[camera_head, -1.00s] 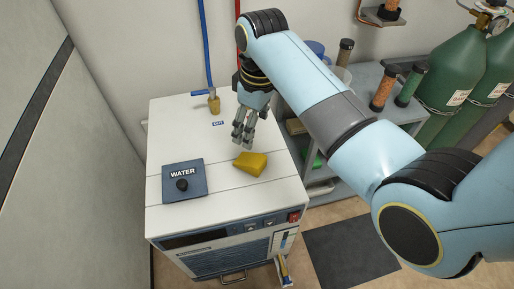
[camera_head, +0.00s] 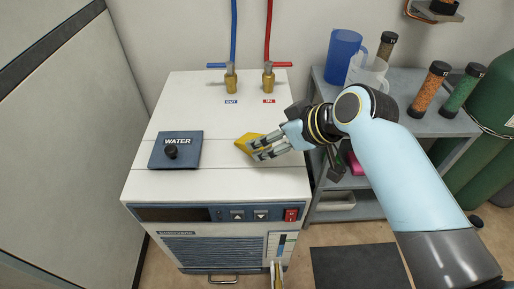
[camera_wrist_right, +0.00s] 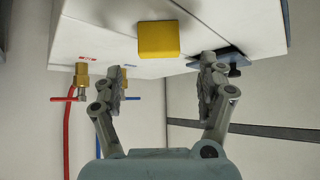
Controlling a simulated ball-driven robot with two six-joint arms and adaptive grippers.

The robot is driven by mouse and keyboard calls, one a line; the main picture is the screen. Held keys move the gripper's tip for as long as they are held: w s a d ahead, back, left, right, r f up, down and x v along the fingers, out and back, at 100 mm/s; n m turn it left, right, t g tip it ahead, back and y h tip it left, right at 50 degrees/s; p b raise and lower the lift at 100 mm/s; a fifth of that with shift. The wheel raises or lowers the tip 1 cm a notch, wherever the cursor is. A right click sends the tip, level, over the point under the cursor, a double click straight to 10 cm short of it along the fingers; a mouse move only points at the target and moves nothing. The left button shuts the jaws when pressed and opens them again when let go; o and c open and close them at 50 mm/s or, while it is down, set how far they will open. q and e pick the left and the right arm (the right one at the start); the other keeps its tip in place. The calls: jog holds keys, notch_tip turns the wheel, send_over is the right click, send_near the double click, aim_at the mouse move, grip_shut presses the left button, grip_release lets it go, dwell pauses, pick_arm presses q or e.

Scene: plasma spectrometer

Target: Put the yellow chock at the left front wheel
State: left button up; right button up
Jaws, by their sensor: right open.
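The yellow chock (camera_head: 243,142) is a small wedge lying on top of the white chiller (camera_head: 215,110). In the right wrist view the chock (camera_wrist_right: 159,39) shows ahead, centred between the fingertips and a little beyond them. My right gripper (camera_head: 262,149) reaches in from the right at the chock, and its fingers cover part of it in the head view. The same gripper (camera_wrist_right: 162,72) is open in the wrist view, with nothing between its fingers. The chiller's left front wheel is hidden.
A WATER knob on a dark plate (camera_head: 175,149) sits left of the chock. Two brass valves (camera_head: 231,79) with blue and red hoses stand at the back. A grey shelf cart (camera_head: 335,97) with jugs and tubes is at the right. A dark mat (camera_head: 360,268) lies on the floor.

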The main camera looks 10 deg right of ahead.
jog(key=b+x, duration=0.2)
jog(key=x, duration=0.3)
jog(key=shift+w+a+f, duration=0.1)
jog(key=shift+w, duration=0.1)
jog(key=shift+w+a+f, duration=0.1)
jog(key=shift+w+f, duration=0.05)
jog(key=shift+w, duration=0.05)
pick_arm(q)
jog(key=shift+s+d+f, duration=0.3)
jog(key=shift+d+f, duration=0.1)
jog(key=shift+f, duration=0.15)
jog(key=shift+s+d+f, duration=0.25)
jog(key=shift+d+f, duration=0.1)
jog(key=shift+f, duration=0.2)
jog(key=shift+a, duration=0.1)
pick_arm(e)
jog(key=shift+c, duration=0.4)
jog(key=c, duration=1.4)
jog(key=shift+o, duration=0.2)
